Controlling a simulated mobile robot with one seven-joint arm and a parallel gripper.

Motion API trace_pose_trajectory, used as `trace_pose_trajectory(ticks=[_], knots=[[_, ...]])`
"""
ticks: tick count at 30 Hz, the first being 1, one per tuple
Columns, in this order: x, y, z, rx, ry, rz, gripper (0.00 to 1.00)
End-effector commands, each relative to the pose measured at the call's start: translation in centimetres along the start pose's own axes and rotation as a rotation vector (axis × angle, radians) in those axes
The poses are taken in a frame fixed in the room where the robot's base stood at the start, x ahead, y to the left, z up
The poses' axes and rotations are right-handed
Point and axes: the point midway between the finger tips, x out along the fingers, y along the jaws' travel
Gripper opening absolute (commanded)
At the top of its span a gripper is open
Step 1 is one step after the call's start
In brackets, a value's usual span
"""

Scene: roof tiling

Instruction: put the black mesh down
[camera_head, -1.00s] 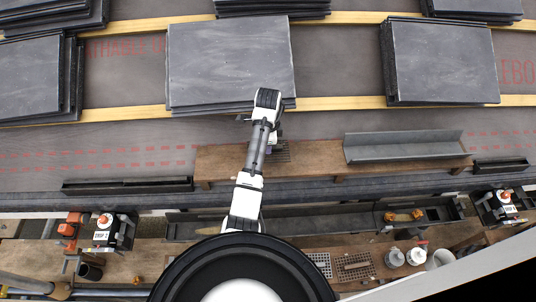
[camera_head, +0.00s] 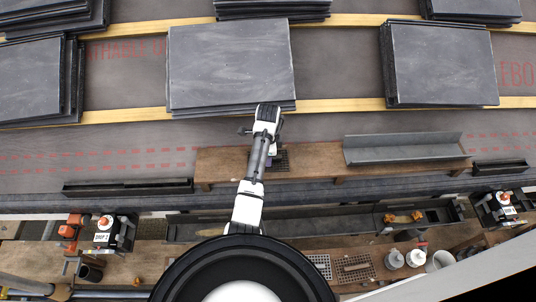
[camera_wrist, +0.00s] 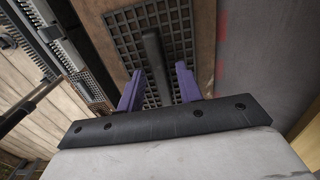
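The black mesh (camera_wrist: 165,35) is a dark square grid with a raised bar-like handle (camera_wrist: 153,60) along its middle. It lies on the brown wooden plank (camera_wrist: 105,15). In the head view the mesh (camera_head: 280,160) shows partly behind my arm, on the plank (camera_head: 225,163). My gripper (camera_wrist: 160,70) has two purple fingers, one on each side of the handle. They stand apart with visible gaps to the handle, so it looks open around it. In the head view the fingers are mostly hidden by the wrist.
A grey metal channel (camera_head: 402,147) sits on the plank to the right. Stacks of dark slates (camera_head: 230,65) lie on the battens beyond. The plank's left part is clear.

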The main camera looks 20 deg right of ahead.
Motion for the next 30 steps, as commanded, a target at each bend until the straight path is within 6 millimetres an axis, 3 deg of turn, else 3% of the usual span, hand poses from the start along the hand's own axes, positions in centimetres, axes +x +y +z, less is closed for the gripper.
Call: trace_pose_trajectory(ticks=[11, 17, 22, 30], knots=[[-1.1, -0.1, 0.0, 0.000, 0.000, -0.004, 0.35], [-5.0, -0.2, 0.0, 0.002, 0.000, -0.007, 0.35], [-9.6, -0.1, 0.1, 0.000, -0.001, -0.002, 0.35], [-12.1, 0.0, 0.1, -0.001, 0.000, 0.000, 0.35]])
